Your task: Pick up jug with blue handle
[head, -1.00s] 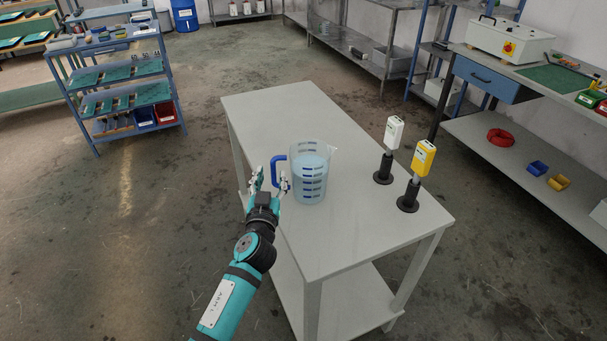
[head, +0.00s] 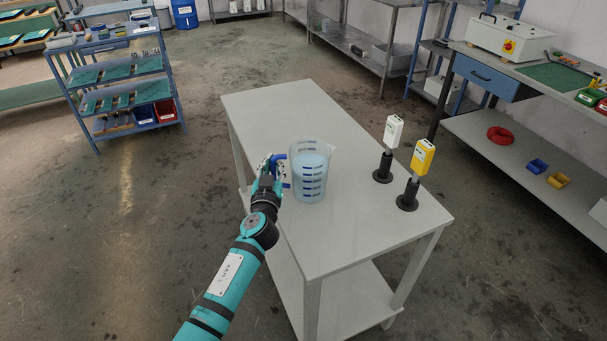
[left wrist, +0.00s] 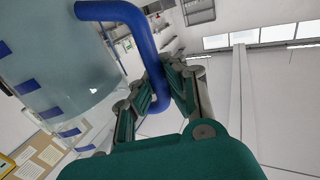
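The clear jug (head: 311,172) with blue marks and a blue handle stands upright on the grey table (head: 268,105). Its handle (head: 277,159) is on its left side, facing my left arm. My left gripper (head: 275,170) is at this handle, beside the jug. In the left wrist view the jug (left wrist: 55,60) fills the left side. The blue handle (left wrist: 140,35) passes between the two fingers of the left gripper (left wrist: 160,90), which appear closed in against it from both sides. My right gripper is not in view.
Two devices, one white (head: 393,131) and one yellow (head: 422,157), stand on black stands to the right of the jug. The table behind the jug is clear. A blue shelf cart (head: 118,75) and a workbench (head: 540,130) stand apart from the table.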

